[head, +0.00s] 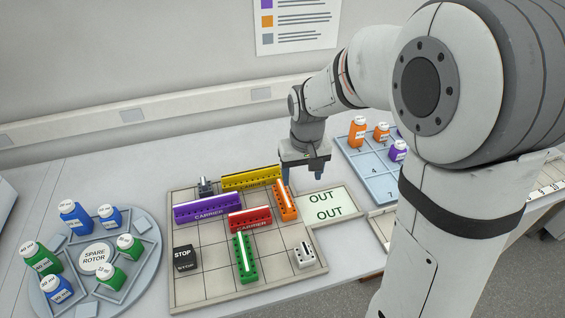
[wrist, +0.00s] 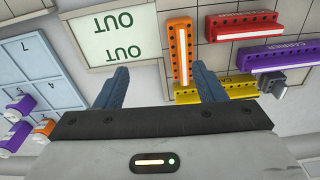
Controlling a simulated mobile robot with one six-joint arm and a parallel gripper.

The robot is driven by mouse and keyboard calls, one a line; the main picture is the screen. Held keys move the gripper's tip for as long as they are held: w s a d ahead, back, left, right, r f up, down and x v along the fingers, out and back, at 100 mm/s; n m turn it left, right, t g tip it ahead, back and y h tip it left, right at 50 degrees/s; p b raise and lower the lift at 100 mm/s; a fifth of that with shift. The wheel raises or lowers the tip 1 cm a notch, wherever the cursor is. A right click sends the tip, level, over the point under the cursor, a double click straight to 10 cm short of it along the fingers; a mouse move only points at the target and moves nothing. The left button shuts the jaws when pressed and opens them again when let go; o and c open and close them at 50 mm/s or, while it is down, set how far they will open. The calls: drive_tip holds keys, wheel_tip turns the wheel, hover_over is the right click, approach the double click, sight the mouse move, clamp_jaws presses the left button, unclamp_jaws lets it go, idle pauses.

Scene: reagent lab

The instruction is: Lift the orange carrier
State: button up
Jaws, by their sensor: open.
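The orange carrier (head: 285,203) is a narrow block with a pale top strip and a row of dark holes. It stands on the gridded board (head: 205,280) next to the OUT exit. In the wrist view the orange carrier (wrist: 181,55) appears between the finger lines, much closer to the right finger. My gripper (head: 303,176) is open and empty at the board's far edge, near the carrier's far end. The fingers also show in the wrist view (wrist: 160,72). I cannot tell their exact height over the board.
The yellow carrier (head: 252,178) is close behind the orange one, and the red carrier (head: 249,219) is to its left. Purple (head: 207,208) and green (head: 246,259) carriers and a STOP block (head: 185,258) share the board. The OUT plate (head: 327,204) is clear. A blue bottle tray (head: 372,176) stands right.

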sight(284, 192)
drive_tip(key=shift+n+g, duration=0.4)
drive_tip(key=w+a+f, duration=0.1)
drive_tip(key=a+f, duration=0.1)
drive_tip(key=w+a+f, duration=0.1)
drive_tip(key=w, duration=0.1)
drive_tip(key=shift+a+f+p, duration=0.3)
drive_tip(key=shift+a+f, duration=0.1)
drive_tip(key=shift+w+a+f, duration=0.1)
drive_tip(key=shift+a+f, duration=0.05)
drive_tip(key=shift+f, duration=0.15)
drive_tip(key=f, duration=0.2)
drive_tip(key=f+p, duration=0.1)
drive_tip(key=f, duration=0.2)
drive_tip(key=f+p, duration=0.1)
drive_tip(key=f, duration=0.1)
drive_tip(key=shift+s+a+f, duration=0.15)
drive_tip(key=shift+s+f, duration=0.15)
drive_tip(key=shift+f, duration=0.05)
drive_tip(key=c, duration=1.1)
drive_tip(key=shift+c, duration=0.2)
